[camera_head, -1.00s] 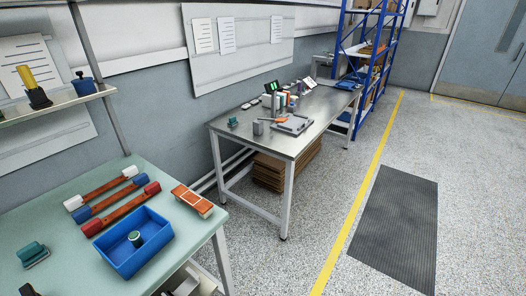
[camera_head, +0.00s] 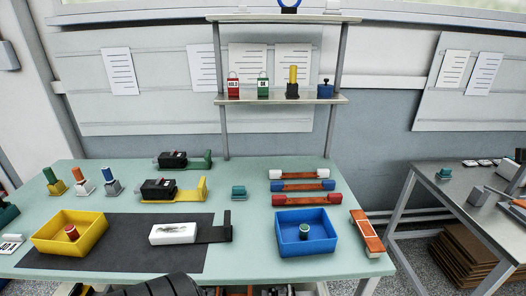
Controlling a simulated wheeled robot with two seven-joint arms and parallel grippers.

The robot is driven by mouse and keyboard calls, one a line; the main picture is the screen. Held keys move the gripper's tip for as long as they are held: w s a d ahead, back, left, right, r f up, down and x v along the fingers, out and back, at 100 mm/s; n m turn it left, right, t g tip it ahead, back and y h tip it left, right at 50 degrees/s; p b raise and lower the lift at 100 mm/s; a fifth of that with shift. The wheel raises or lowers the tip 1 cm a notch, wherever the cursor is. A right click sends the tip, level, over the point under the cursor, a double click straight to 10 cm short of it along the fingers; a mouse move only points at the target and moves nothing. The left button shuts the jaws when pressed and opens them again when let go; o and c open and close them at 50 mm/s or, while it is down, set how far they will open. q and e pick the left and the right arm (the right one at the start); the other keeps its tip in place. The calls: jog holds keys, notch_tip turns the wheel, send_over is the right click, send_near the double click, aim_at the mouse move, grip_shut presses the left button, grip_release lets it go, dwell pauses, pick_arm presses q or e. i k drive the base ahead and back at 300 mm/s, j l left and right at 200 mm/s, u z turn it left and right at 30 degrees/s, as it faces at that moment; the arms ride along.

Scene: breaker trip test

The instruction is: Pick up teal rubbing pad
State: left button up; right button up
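A small teal block with a grip-like top, which looks like the teal rubbing pad (camera_head: 238,191), sits on the pale green bench (camera_head: 255,262). A similar teal piece (camera_head: 445,174) sits on the grey table at the right. Neither gripper can be made out in the head view. A dark ribbed shape at the bottom edge may be part of my arm. Nothing is seen touching the teal pad.
A blue bin (camera_head: 306,245) and a yellow bin (camera_head: 48,243) each hold a small piece. A black mat (camera_head: 120,258) carries a white block (camera_head: 173,234). Black devices on green (camera_head: 197,163) and yellow (camera_head: 190,193) holders stand left of the pad. A shelf (camera_head: 285,100) rises behind.

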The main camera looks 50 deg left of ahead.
aim_at(238, 192)
jog(key=u, duration=2.3)
jog(key=i+j+z, duration=0.3)
jog(key=i+j, duration=0.1)
